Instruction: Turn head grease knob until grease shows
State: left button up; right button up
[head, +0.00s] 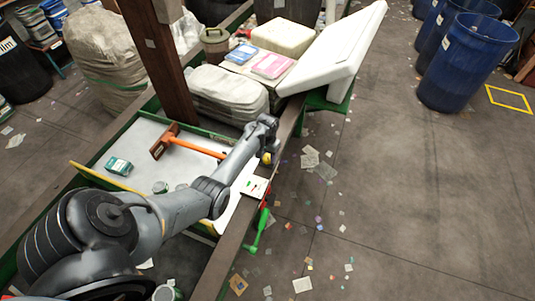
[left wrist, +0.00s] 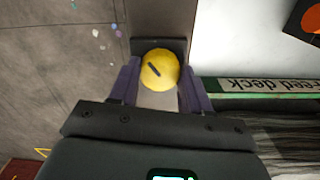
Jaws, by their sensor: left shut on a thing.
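The grease knob (left wrist: 160,69) is a round yellow knob with a dark slot-like mark running diagonally across its face. It sits against a dark block on a brown beam in the left wrist view. My left gripper (left wrist: 159,83) is shut on it, with one purple-grey finger on each side. In the head view a bit of the yellow knob (head: 267,158) shows beside the left gripper (head: 268,148), at the belt frame's right edge. The underside of the knob is hidden. My right gripper is in neither view.
A green tool (head: 261,230) hangs at the frame's side. Blue barrels (head: 465,62) stand at right. The floor between is open, with scattered scraps.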

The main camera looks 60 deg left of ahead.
aim_at(268, 157)
pick_arm(q)
jog(key=shift+r+m+p, duration=0.1)
jog(key=shift+m+p, duration=0.6)
jog(key=shift+m, duration=0.5)
jog(key=shift+m+p, duration=0.5)
jog(key=shift+m, duration=0.6)
jog(key=o, duration=1.1)
jog(key=shift+c, duration=0.2)
jog(key=shift+r, duration=0.45)
notch_tip(268, 157, up, 10)
jog(key=p, duration=0.1)
jog(key=shift+f, duration=0.15)
